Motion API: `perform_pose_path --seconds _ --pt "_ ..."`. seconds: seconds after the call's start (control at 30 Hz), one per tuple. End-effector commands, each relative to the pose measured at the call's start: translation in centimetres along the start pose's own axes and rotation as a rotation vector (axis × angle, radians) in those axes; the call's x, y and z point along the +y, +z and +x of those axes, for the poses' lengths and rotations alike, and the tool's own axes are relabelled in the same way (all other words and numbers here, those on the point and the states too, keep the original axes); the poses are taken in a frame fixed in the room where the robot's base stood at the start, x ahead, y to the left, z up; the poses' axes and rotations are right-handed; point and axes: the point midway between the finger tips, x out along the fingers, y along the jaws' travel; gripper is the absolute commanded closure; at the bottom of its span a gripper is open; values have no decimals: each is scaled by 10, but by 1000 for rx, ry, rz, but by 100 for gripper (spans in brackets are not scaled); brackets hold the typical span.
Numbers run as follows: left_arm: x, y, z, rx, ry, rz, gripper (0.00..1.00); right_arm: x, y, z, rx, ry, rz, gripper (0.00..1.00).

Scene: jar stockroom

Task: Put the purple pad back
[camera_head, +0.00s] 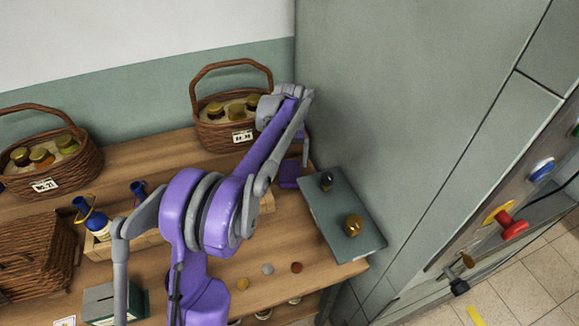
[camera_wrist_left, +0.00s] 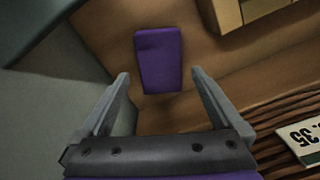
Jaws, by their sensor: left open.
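The purple pad (camera_head: 289,174) lies on the wooden table near the wall corner, just left of the grey-green board. In the left wrist view the pad (camera_wrist_left: 159,62) lies flat on wood, ahead of and between my fingertips. My left gripper (camera_head: 304,156) is above the back of the table near the pad, partly hidden by my own arm. In the wrist view the left gripper (camera_wrist_left: 160,80) is open, with nothing between its fingers. My right gripper is not in view.
The board (camera_head: 340,212) carries a dark knob and a gold jar (camera_head: 353,225). A wicker basket of jars (camera_head: 215,130) stands left of my gripper, and another basket (camera_head: 60,165) stands at far left. Small discs (camera_head: 267,269) lie on the table's front. The grey wall is close on the right.

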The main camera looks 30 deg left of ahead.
Motion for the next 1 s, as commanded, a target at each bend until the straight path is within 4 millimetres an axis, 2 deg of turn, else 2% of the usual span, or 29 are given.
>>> perform_pose_path --seconds 0.1,0.3,0.43,0.67,0.77,0.83,1.0 --pt "0 0 -29 0 0 0 0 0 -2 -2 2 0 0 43" --pt "0 0 -65 0 0 0 0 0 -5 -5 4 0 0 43" --pt "0 0 -76 0 0 0 0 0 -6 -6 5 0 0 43" --pt "2 5 -82 7 1 8 0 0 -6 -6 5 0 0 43" --pt "7 22 -88 32 7 36 0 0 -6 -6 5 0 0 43" --pt "13 43 -92 63 14 68 0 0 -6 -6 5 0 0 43" --pt "23 109 -93 157 35 163 0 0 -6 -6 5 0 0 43"
